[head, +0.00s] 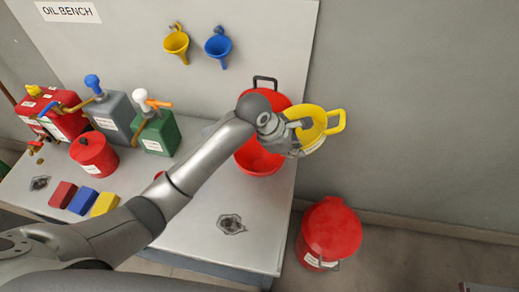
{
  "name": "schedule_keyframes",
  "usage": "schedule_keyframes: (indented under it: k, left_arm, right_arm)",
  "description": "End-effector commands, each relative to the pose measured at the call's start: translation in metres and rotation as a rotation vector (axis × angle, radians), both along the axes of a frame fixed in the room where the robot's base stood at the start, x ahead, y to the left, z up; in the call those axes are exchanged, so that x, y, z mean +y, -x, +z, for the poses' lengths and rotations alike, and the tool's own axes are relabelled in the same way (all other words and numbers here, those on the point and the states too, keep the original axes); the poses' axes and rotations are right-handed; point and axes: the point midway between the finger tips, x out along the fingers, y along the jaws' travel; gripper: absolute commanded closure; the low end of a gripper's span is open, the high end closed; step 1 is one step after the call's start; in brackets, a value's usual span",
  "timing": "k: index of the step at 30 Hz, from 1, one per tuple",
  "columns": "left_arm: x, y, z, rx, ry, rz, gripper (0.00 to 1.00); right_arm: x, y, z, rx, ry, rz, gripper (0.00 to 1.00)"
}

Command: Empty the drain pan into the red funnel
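The yellow drain pan (320,122) has a loop handle on its right and a pale label on its side. My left gripper (299,129) is at the pan's left side and appears shut on it; the fingertips are partly hidden. The pan appears held in the air, tilted, by the right edge of the bench. The red funnel (259,162) appears to be the wide red vessel at the bench's right end, with a red upper part and a black handle behind it. My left forearm and wrist hide its middle. My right gripper is not in view.
A red can with a lid (331,232) stands on the floor right of the bench (190,226). Several jugs, including a green one (158,134), and a small red can (94,154) stand at left. Yellow (176,42) and blue (218,45) funnels hang on the back panel.

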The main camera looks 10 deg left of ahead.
Motion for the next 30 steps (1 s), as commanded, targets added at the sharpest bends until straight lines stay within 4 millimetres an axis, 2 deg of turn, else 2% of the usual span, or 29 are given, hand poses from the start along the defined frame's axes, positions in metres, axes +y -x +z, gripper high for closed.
schedule_keyframes:
  k: [1,9,26,30]
  left_arm:
    - [0.002,-0.002,0.011,-0.010,0.011,0.000,1.00]
    - [0.008,-0.002,0.039,-0.006,0.055,0.001,1.00]
    - [0.026,-0.003,0.059,0.000,0.175,0.000,1.00]
    - [0.030,-0.004,0.072,-0.002,0.215,0.000,1.00]
  right_arm:
    - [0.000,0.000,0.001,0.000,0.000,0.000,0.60]
    - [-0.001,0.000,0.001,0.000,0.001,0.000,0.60]
    - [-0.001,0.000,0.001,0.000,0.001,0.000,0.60]
    - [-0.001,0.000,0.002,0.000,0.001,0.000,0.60]
